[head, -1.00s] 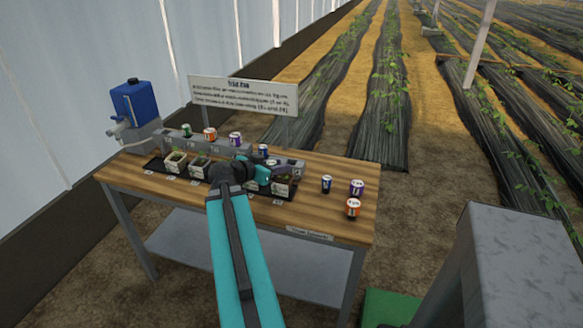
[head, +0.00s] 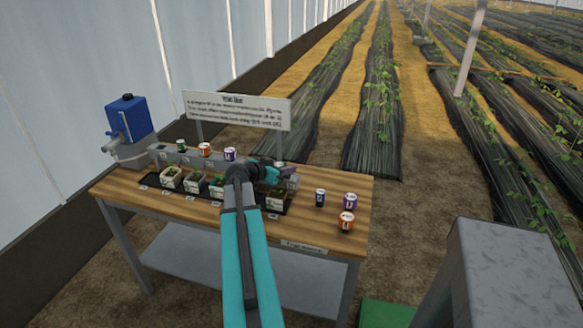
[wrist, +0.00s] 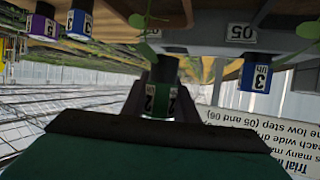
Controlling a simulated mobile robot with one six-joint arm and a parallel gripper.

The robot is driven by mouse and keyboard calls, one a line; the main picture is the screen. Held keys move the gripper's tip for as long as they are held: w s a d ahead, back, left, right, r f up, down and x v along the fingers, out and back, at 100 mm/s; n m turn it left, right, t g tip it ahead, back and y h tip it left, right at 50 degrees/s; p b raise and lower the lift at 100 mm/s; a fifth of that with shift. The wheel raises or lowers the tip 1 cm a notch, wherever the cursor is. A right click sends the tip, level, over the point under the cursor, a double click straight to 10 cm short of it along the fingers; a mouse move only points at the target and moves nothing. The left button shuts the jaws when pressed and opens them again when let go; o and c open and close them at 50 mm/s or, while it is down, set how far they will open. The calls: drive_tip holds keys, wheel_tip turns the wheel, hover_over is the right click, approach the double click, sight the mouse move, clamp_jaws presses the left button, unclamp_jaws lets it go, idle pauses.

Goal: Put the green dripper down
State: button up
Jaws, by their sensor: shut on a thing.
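My gripper (head: 290,171) is over the right end of the grey rail on the table in the head view. In the wrist view, which looks upside down, my gripper (wrist: 160,85) is shut on a green-banded dripper (wrist: 160,98) with a white label reading 2. My gripper hides this dripper in the head view. Another green dripper (head: 181,146) stands at the left end of the rail (head: 215,163).
Blue (head: 320,197), purple (head: 350,201) and orange (head: 346,220) drippers stand at the table's right. A sign (head: 237,110) stands behind.

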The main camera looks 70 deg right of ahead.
drive_tip(key=d+p, duration=0.1)
drive_tip(key=d, duration=0.5)
drive_tip(key=shift+s+f+p, duration=0.15)
drive_tip(key=shift+f+p, duration=0.1)
drive_tip(key=shift+p, duration=0.05)
drive_tip(key=shift+f, duration=0.1)
drive_tip(key=shift+f+p, duration=0.7)
drive_tip(key=shift+f, duration=1)
drive_tip(key=shift+f, duration=0.1)
drive_tip(key=o, duration=1)
